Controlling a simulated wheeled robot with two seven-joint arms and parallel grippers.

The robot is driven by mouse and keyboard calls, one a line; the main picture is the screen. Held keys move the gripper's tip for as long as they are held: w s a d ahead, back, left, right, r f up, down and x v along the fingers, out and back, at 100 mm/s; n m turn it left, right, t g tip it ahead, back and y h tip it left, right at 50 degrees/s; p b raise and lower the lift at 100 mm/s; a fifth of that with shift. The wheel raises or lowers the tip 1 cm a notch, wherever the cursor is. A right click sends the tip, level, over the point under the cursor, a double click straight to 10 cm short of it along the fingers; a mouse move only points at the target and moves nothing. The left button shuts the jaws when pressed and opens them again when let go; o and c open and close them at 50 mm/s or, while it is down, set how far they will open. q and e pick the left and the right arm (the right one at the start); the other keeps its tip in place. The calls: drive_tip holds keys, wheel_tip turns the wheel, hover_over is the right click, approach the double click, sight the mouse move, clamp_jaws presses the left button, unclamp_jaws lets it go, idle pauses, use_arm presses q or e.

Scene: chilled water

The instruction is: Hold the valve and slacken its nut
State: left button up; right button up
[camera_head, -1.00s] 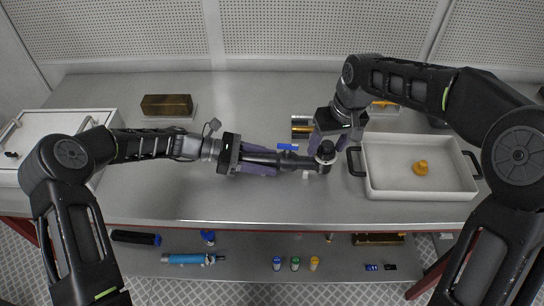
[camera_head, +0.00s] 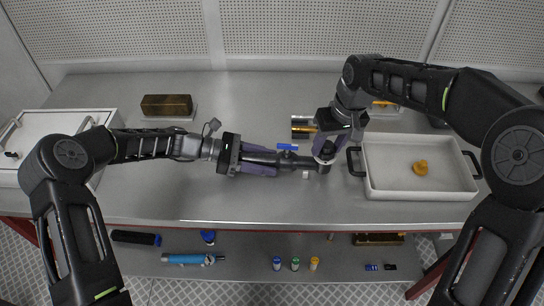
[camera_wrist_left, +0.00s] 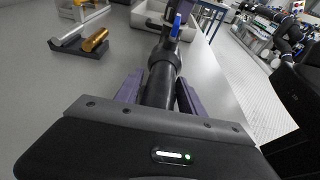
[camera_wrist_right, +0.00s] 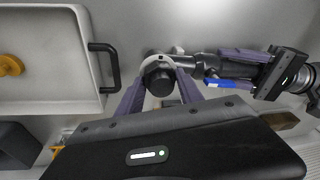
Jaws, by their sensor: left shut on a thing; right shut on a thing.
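The valve (camera_head: 287,157) is a dark pipe-like body with a blue lever (camera_head: 287,147), lying across the middle of the table. My left gripper (camera_head: 262,163) is shut on its left part; the left wrist view shows the dark body (camera_wrist_left: 160,88) between the purple fingers. The nut (camera_wrist_right: 158,77) is a dark round piece with a pale ring at the valve's right end. My right gripper (camera_head: 325,152) is shut on it, one finger on each side in the right wrist view. The fingers partly hide the nut in the head view.
A white tray (camera_head: 375,190) with a yellow-orange piece (camera_head: 421,167) stands close right of the nut. Silver and gold cylinders (camera_head: 303,127) lie just behind the valve. A brown block (camera_head: 167,105) is at the back left. The table front (camera_head: 230,205) is clear.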

drive_tip(key=shift+a, duration=0.25)
drive_tip(key=shift+r+n, duration=0.1)
drive_tip(key=shift+n, duration=0.8)
drive_tip(key=shift+a+n+g+y, duration=0.1)
drive_tip(key=shift+n+g+y, duration=0.2)
drive_tip(key=shift+n, duration=0.5)
drive_tip(key=shift+n, duration=0.8)
